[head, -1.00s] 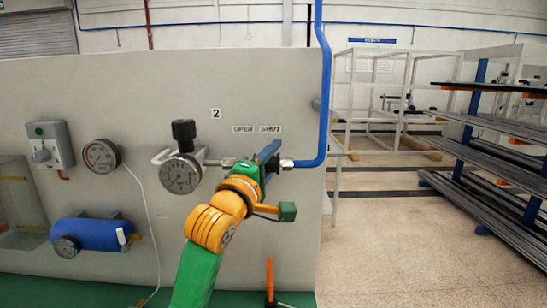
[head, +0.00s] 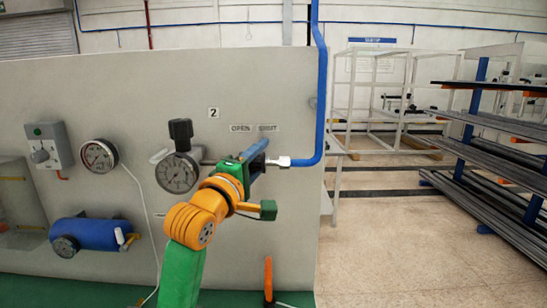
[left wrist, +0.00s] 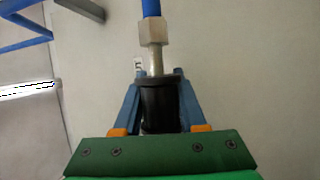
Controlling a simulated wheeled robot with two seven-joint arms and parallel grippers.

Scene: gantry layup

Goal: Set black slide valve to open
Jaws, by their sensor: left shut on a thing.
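The black slide valve (left wrist: 160,103) shows in the left wrist view as a black sleeve on a pipe line. A bare silver stem (left wrist: 155,62) runs from it to a hex nut (left wrist: 152,31) on the blue pipe. My left gripper (left wrist: 160,92) is shut on the sleeve, one blue finger on each side. In the head view my left gripper (head: 255,152) is at the line below the OPEN label (head: 240,128) and left part of the SHUT label (head: 267,128); it hides the valve there. My right gripper is not in view.
The blue pipe (head: 322,90) rises at the right. An orange handle (head: 268,275) is below. Open floor (head: 390,240) lies to the right.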

